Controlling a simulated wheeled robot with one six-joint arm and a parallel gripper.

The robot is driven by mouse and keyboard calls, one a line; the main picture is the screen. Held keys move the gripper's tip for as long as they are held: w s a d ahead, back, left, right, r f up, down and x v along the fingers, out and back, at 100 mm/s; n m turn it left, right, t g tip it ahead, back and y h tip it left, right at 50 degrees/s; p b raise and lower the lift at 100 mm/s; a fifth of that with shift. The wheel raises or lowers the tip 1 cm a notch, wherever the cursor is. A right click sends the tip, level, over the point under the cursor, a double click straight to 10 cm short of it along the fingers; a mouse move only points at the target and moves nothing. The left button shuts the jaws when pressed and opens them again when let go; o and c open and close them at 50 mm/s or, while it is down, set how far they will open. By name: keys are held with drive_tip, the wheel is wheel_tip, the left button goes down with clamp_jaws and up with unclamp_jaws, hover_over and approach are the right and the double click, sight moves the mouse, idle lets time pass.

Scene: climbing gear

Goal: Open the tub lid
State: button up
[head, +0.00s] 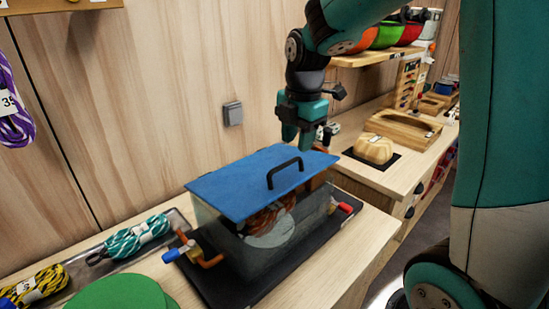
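The tub (262,252) is a clear box with coiled orange-brown rope visible inside. Its flat blue lid (235,182) lies across the top and looks down. A dark arched handle (285,172) stands on the lid's near right side. My gripper (304,140) points down, close to the lid's far right end in the picture, and appears apart from the handle. Its fingertips are small and partly overlap things behind, so their opening is unclear. I see nothing held in it.
The tub stands on a black mat (209,285) with orange-brown clamps beside it. Coiled ropes (138,236) and a green disc (120,294) lie at left. A wooden hold (374,149) and tray (402,130) sit on the right bench. The wooden wall is close behind.

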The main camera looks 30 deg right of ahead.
wheel_tip(320, 180, up, 10)
drive_tip(key=s+b, duration=0.1)
drive_tip(key=s+a+f+m+y, duration=0.1)
drive_tip(key=s+a+f+m, duration=0.1)
drive_tip(key=a, duration=0.4)
drive_tip(key=s+a+f+m+y, duration=0.1)
drive_tip(key=s+a+f+m, duration=0.2)
drive_tip(key=s+a+m, duration=0.2)
drive_tip(key=shift+s+a+f, duration=0.3)
drive_tip(key=shift+s+a, duration=0.15)
drive_tip(key=shift+s, duration=0.15)
